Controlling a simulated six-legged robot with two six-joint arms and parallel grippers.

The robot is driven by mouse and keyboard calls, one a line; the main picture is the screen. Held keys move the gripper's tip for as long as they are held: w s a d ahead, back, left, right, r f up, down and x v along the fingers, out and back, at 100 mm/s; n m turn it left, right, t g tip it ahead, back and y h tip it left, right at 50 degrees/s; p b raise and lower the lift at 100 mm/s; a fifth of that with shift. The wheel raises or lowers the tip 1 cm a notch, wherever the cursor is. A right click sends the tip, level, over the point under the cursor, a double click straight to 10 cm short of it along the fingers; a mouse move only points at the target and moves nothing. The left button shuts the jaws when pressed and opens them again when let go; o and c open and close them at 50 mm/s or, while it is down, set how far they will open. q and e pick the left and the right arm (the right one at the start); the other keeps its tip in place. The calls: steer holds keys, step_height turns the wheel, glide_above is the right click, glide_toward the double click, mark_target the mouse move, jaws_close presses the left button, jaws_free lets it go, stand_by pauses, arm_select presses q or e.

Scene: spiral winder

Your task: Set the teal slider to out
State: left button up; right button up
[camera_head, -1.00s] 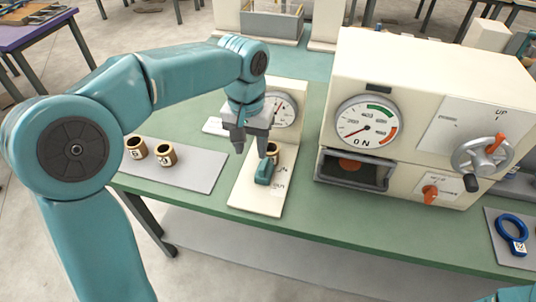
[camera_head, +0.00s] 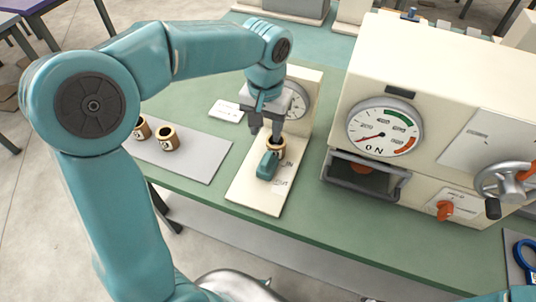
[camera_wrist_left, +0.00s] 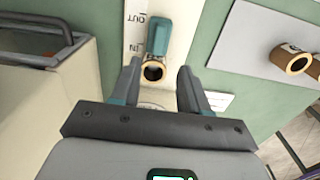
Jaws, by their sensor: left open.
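The teal slider (camera_head: 267,165) lies on a cream base plate (camera_head: 253,197) in front of a round gauge. In the left wrist view the teal slider (camera_wrist_left: 160,36) is beside the printed words OUT and IN, with OUT farther from my gripper. A dark-mouthed tan ring (camera_head: 276,144) is at the slider's gauge-side end; the ring also shows in the left wrist view (camera_wrist_left: 153,71). My left gripper (camera_head: 265,131) is open just above and behind the ring. In the left wrist view the fingers (camera_wrist_left: 159,72) stand on either side of the ring, gripping nothing.
A cream machine (camera_head: 430,70) with a gauge, an open drawer and a crank stands to the right. A grey mat (camera_head: 200,167) with numbered tan rings lies to the left. The green table (camera_head: 225,207) is clear in front of the mat.

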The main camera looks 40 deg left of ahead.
mark_target(267, 158)
arm_select(q)
step_height(267, 158, down, 11)
steer(key=shift+s+d+f, duration=0.1)
steer(key=shift+s, duration=0.05)
steer(key=shift+c, duration=0.3)
